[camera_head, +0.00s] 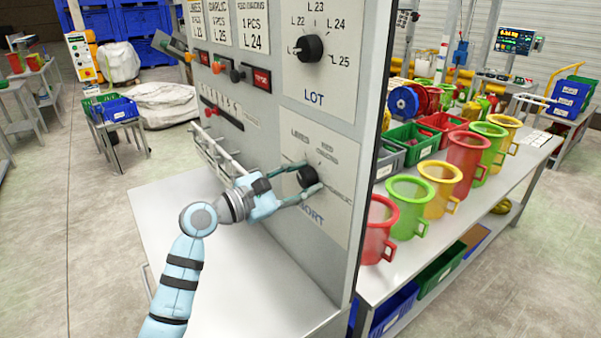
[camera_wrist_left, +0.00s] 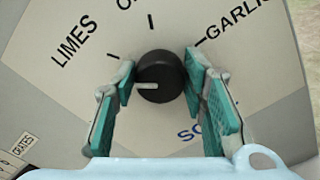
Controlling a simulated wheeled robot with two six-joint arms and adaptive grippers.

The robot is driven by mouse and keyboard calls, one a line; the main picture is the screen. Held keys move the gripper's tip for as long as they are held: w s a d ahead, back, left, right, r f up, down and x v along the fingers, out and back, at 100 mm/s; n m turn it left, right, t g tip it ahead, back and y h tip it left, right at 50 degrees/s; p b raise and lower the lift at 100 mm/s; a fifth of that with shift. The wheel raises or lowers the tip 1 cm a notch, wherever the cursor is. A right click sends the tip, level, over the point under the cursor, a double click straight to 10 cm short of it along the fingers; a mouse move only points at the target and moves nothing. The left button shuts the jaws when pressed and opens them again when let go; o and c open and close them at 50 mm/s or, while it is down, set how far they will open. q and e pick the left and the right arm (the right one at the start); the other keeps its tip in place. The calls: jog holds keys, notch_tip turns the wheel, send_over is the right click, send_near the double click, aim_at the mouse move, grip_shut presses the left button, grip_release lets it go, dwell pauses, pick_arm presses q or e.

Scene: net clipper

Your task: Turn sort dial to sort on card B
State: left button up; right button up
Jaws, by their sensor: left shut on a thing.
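The black sort dial (camera_head: 307,177) sits on the lower white plate marked SORT, with LIMES, RED ONIONS and GARLIC around it. My left gripper (camera_head: 312,179) has its fingers on either side of the dial and is shut on it. In the left wrist view the dial (camera_wrist_left: 158,72) is between the teal finger pads, and its white mark points left, just below the LIMES tick. Three cards hang at the panel top: a left card (camera_head: 195,22) partly readable, a GARLIC card (camera_head: 217,24) and a RED ONIONS card (camera_head: 251,24). Their letters cannot be read. My right gripper is not in view.
The lot dial (camera_head: 309,48) is above on the same panel. A wire rack (camera_head: 214,150) and a red slider knob (camera_head: 209,111) are left of the sort plate. A bare metal tabletop (camera_head: 240,300) lies below. Coloured jugs (camera_head: 467,159) stand on a bench at right.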

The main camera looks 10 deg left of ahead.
pick_arm(q)
jog(key=m, duration=0.2)
jog(key=shift+f+m, duration=0.1)
jog(key=shift+m, duration=0.3)
jog(key=m, duration=0.3)
jog(key=shift+f+m, duration=0.15)
jog(key=shift+m, duration=0.15)
jog(key=m+b, duration=0.1)
jog(key=m, duration=0.2)
jog(key=shift+m, duration=0.3)
jog(key=m+b, duration=0.2)
jog(key=m, duration=0.1)
jog(key=shift+f+m, duration=0.15)
jog(key=shift+m, duration=0.25)
jog(key=m+b, duration=0.1)
jog(key=m, duration=0.2)
jog(key=shift+f+m+b, duration=0.1)
jog(key=shift+m+b, duration=0.2)
jog(key=shift+b, duration=0.1)
jog(key=m+b, duration=0.2)
jog(key=m, duration=0.1)
jog(key=shift+m, duration=0.3)
jog(key=m+b, duration=0.2)
jog(key=m, duration=0.2)
jog(key=shift+w+a, duration=0.1)
jog(key=shift+m+b, duration=0.75)
jog(key=shift+m, duration=0.95)
